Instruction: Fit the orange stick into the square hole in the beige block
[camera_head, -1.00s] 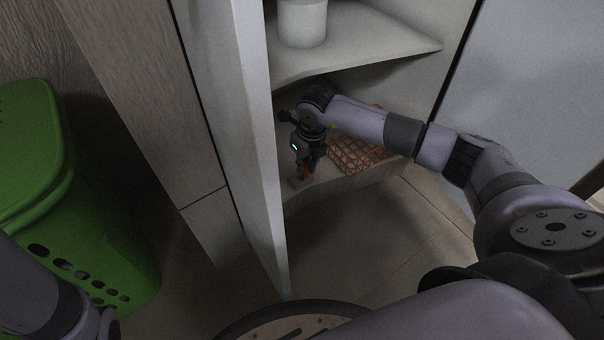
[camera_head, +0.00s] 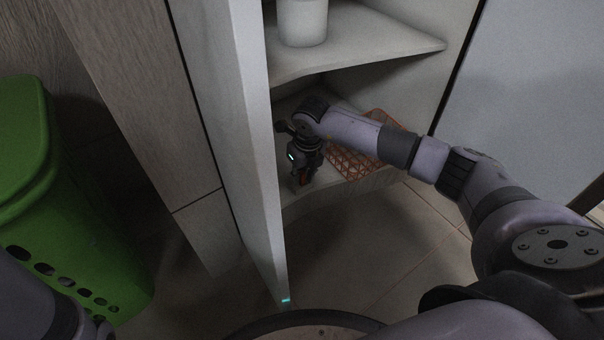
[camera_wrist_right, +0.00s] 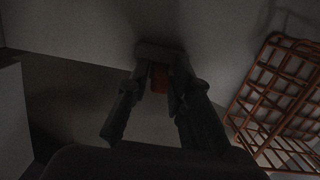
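My right gripper (camera_head: 303,176) reaches down over the lower shelf of the open cabinet. The orange stick (camera_head: 305,177) shows as a small patch at its fingertips. In the right wrist view, the two dark fingers sit on either side of the orange stick (camera_wrist_right: 159,79) and appear closed on it. A dim block (camera_wrist_right: 158,51), likely the beige one, lies right past the fingertips, by the stick's far end. Its hole is hidden, and I cannot tell whether the stick is inside it. My left arm shows at the lower left, with its gripper out of frame.
An orange wire basket (camera_head: 352,163) stands on the lower shelf (camera_head: 346,185), right of the gripper. A white canister (camera_head: 302,22) stands on the upper shelf (camera_head: 365,47). The cabinet door (camera_head: 232,130) stands close on the left. A green basket (camera_head: 70,230) is farther left.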

